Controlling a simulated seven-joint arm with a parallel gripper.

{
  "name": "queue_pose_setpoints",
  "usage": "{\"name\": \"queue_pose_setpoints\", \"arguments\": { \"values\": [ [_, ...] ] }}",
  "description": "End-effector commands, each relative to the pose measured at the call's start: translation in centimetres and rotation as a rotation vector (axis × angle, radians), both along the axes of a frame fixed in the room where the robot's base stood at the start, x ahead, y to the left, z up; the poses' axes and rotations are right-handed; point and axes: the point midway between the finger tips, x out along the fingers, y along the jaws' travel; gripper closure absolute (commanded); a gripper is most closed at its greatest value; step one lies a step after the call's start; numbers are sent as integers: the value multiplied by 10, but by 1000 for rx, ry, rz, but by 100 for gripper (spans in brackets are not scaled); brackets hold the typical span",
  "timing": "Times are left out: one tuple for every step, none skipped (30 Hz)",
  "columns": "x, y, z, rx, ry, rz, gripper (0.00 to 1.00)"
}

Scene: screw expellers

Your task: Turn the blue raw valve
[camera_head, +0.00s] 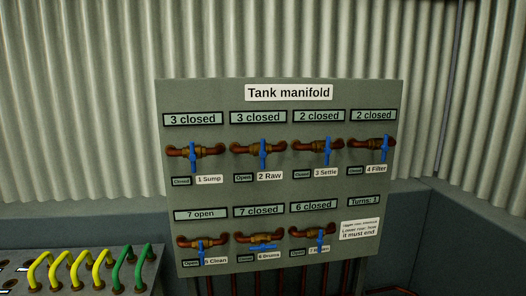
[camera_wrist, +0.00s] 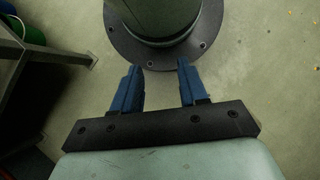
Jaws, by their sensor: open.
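The raw valve (camera_head: 262,153), labelled "2 Raw", is second from the left in the upper row of the grey Tank manifold panel (camera_head: 222,99). Its blue handle stands upright, across its copper pipe. The small plate at its lower left (camera_head: 244,178) reads "Open", and the sign above it (camera_head: 258,117) reads "3 closed". My gripper (camera_wrist: 158,67) shows only in the wrist view, with two blue fingers apart and nothing between them. It points down over the floor, and no valve shows in that view.
Neighbouring valves "1 Sump" (camera_head: 193,155) and "3 Settle" (camera_head: 327,151) also have upright blue handles. In the lower row, the middle valve's handle (camera_head: 263,247) lies level. A sign (camera_head: 364,201) reads "Turns: 1". Yellow (camera_head: 77,270) and green (camera_head: 131,266) levers stand at lower left.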

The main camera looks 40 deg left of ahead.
Motion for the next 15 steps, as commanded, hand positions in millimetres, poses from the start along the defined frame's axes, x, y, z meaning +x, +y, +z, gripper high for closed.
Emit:
{"name": "queue_pose_setpoints", "arguments": {
  "values": [
    [12,7,5,2,-22,27,57],
    [19,11,8,3,-35,41,57],
    [28,16,12,5,-53,59,57],
    [35,20,15,6,-66,71,57],
    [43,24,18,9,-80,85,57],
    [53,30,22,11,-98,102,57],
    [60,35,26,14,-113,114,57],
    [68,40,30,16,-128,126,57],
    [79,48,35,20,-149,143,57],
    [86,53,39,24,-164,155,57],
    [94,59,43,27,-178,168,57],
    [104,66,48,32,-199,184,57],
    [112,72,53,36,-214,194,57],
    [119,78,57,39,-229,206,57],
    [130,87,63,45,-249,220,57]
  ]
}}
